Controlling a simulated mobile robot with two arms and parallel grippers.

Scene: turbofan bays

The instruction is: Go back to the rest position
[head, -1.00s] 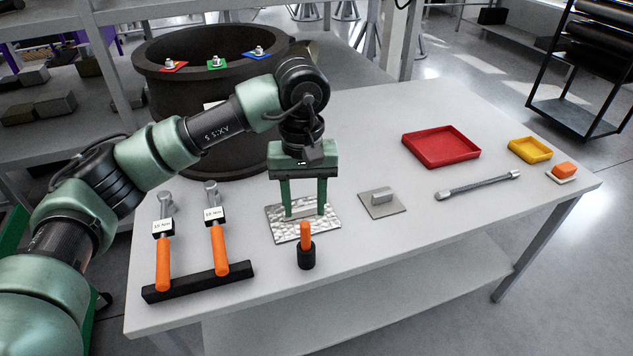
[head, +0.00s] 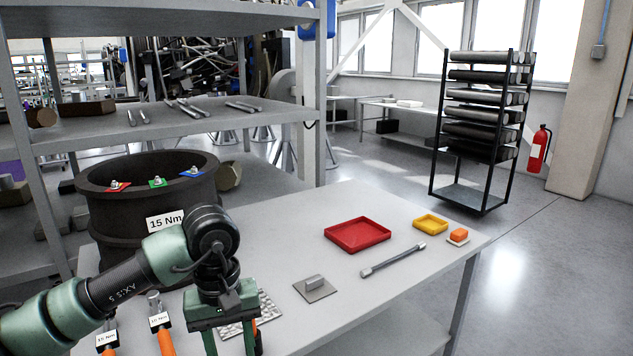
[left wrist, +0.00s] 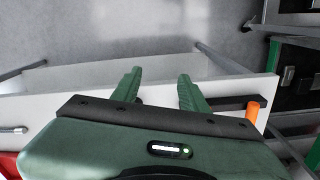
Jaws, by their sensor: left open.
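My left gripper (head: 230,346) hangs pointing down over the near part of the grey table (head: 290,232), its two green fingers apart with nothing between them. The fingertips are cut off by the lower edge of the head view. In the left wrist view the open, empty fingers (left wrist: 160,92) also show, with the table's white edge beyond them. A silvery textured plate (head: 268,308) is partly hidden behind the gripper. Two torque wrenches with orange handles (head: 165,340) stand left of the gripper, cut off at the bottom. My right gripper is not in view.
A black drum (head: 105,215) with red, green and blue tabs stands behind my left arm, close to it. Shelving (head: 75,133) stands at left.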

